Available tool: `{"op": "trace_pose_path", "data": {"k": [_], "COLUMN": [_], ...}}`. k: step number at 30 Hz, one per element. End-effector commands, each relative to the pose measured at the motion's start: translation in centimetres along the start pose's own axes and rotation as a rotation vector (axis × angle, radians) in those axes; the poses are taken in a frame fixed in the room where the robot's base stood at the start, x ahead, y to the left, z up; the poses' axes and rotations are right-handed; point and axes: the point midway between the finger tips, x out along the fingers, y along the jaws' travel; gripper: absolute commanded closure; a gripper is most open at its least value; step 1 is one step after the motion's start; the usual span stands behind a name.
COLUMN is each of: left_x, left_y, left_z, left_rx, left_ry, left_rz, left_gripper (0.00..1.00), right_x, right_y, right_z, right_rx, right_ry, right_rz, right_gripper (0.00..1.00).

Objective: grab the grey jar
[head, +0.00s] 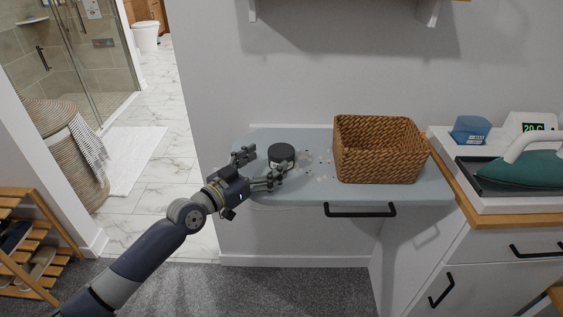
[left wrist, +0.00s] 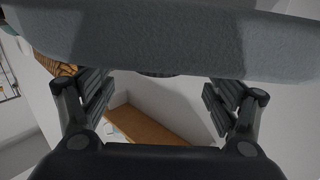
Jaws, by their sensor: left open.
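The grey jar (head: 281,154) is a short, dark, round jar standing upright on the pale blue-grey counter (head: 300,190), left of the basket. My left gripper (head: 267,163) is open, with its fingers pointing at the jar from the left. In the head view the lower finger overlaps the jar's front edge; I cannot tell whether they touch. In the left wrist view my open left gripper (left wrist: 158,93) has nothing between its fingers. A dark sliver, apparently the jar (left wrist: 158,74), shows beyond the gap, against the counter (left wrist: 170,45). My right gripper is out of view.
A woven basket (head: 380,165) stands right of the jar, with small pale bits scattered between them. A wall rises behind the counter. A green iron (head: 525,166) and blue container (head: 471,129) are at the far right. A black handle (head: 360,210) sticks out of the counter's front.

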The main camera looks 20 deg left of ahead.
Motion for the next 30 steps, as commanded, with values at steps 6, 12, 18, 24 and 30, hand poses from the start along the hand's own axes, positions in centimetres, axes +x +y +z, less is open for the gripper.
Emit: {"op": "trace_pose_path", "data": {"k": [6, 12, 18, 24, 30], "left_x": [3.2, 4.5, 4.6, 4.5, 4.5], "left_y": [0.2, 0.2, 0.2, 0.2, 0.2], "left_z": [-0.4, -0.3, -0.3, -0.3, -0.4], "left_rx": [-0.003, -0.001, -0.001, -0.001, 0.000], "left_ry": [0.003, 0.000, 0.000, 0.000, 0.003], "left_rz": [0.000, 0.001, 0.001, 0.000, 0.000], "left_gripper": [0.19, 0.19, 0.19, 0.59, 0.76], "right_x": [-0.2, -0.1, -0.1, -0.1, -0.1], "right_y": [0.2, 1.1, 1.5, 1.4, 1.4], "right_z": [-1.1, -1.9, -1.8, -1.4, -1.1], "right_rx": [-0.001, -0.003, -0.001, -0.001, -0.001], "right_ry": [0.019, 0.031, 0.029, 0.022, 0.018], "right_rz": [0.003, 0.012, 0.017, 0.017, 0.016], "right_gripper": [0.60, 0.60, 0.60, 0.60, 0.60]}}
